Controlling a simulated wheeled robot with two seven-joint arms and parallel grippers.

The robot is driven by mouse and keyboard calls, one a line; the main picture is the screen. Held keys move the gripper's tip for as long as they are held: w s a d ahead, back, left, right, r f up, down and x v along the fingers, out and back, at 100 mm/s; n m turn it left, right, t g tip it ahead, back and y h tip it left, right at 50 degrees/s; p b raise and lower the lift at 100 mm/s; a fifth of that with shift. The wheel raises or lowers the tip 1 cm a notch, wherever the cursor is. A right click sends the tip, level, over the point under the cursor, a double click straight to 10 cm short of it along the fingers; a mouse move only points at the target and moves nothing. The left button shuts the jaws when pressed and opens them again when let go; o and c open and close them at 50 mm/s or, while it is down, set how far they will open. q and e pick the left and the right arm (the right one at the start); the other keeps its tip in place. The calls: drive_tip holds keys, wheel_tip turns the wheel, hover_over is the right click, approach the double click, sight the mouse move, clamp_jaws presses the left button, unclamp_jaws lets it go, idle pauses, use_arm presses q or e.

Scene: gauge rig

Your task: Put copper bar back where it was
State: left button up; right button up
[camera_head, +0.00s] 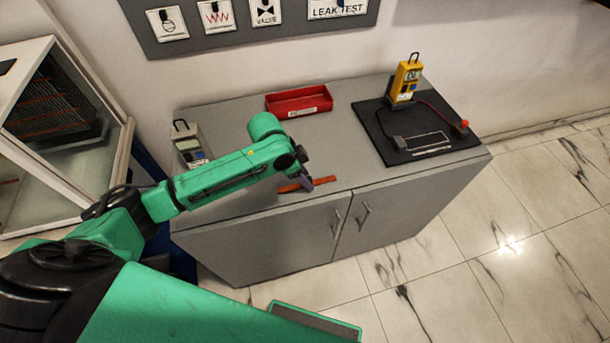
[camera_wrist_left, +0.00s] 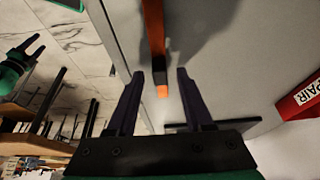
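The copper bar (camera_head: 320,183) is a thin orange bar lying near the front edge of the grey cabinet top. In the left wrist view the bar (camera_wrist_left: 154,35) runs down between my fingers, with a dark band and a bright orange tip. My left gripper (camera_head: 305,179) is at the bar and partly covers it. Its fingers (camera_wrist_left: 160,75) stand on either side of the bar with gaps visible, so it is open. My right gripper (camera_wrist_left: 36,42) shows small at the left of the wrist view, its two fingers apart. It is not seen in the head view.
On the cabinet top (camera_head: 240,195) stand a grey meter (camera_head: 190,145), a red bin (camera_head: 299,101) and a black mat (camera_head: 375,125). The mat holds a yellow gauge (camera_head: 405,80), leads and a pale outlined rectangle (camera_head: 428,142). A glass case (camera_head: 85,170) is at left.

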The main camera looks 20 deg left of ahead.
use_arm(q)
drive_tip(key=v, duration=1.2)
drive_tip(key=shift+r, duration=0.15)
